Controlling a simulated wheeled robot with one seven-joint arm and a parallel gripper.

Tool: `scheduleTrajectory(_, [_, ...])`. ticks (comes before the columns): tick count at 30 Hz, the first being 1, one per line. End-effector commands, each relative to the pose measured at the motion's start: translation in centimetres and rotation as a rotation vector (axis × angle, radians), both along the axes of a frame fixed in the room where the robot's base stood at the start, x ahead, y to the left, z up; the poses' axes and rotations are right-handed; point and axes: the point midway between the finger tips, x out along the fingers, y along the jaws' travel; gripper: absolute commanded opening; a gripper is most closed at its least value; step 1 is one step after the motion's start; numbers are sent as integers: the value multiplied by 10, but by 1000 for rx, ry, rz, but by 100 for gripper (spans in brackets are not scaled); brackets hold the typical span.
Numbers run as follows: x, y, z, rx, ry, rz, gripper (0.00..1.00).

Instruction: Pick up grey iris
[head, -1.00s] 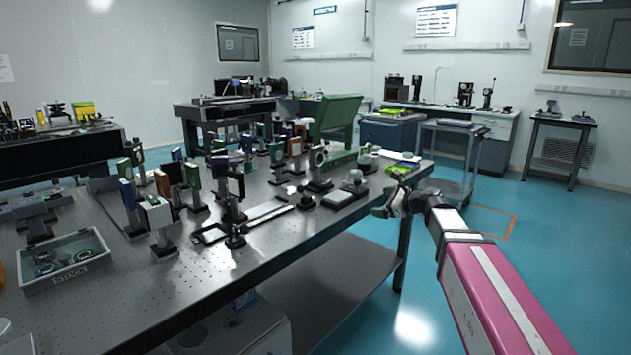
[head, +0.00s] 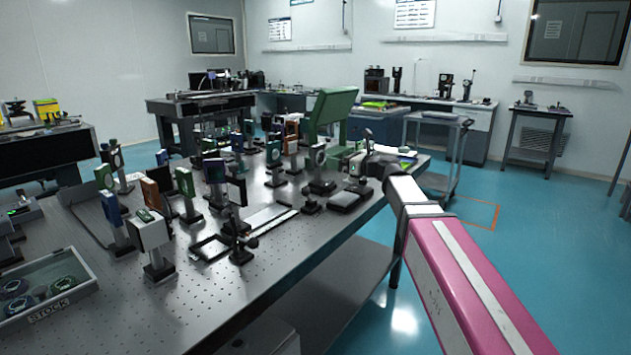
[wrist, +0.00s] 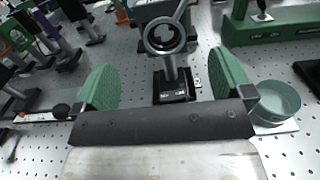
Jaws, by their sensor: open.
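The grey iris (wrist: 165,38), a dark ring with a lever pointing up, stands upright on a post with a black base in the wrist view. In the head view a ring-shaped mount (head: 318,158) that looks like it stands toward the table's far right end. My gripper (wrist: 163,68) is open, its two green pads apart, one on each side of the iris post in the picture. I see no contact, and the gap in depth is hard to judge. In the head view my gripper is small and partly hidden at the end of my pink arm.
A green round dish (wrist: 278,102) on a pale base sits close beside the right pad. A green rail (wrist: 275,32) lies behind. Several post-mounted optics crowd the left. A STOCK box (head: 50,290) stands at the table's near left.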

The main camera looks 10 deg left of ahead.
Motion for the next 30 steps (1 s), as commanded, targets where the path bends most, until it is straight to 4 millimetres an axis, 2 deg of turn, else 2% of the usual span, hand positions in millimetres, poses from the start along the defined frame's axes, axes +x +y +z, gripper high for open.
scheduleTrajectory(6, [15, 32, 0, -1, -1, 2, 98])
scheduleTrajectory(14, [21, 47, 0, -2, -1, 1, 98])
scheduleTrajectory(22, [38, 80, 0, -2, -2, 2, 98])
scheduleTrajectory(30, [39, 87, -1, -2, -2, 0, 98])
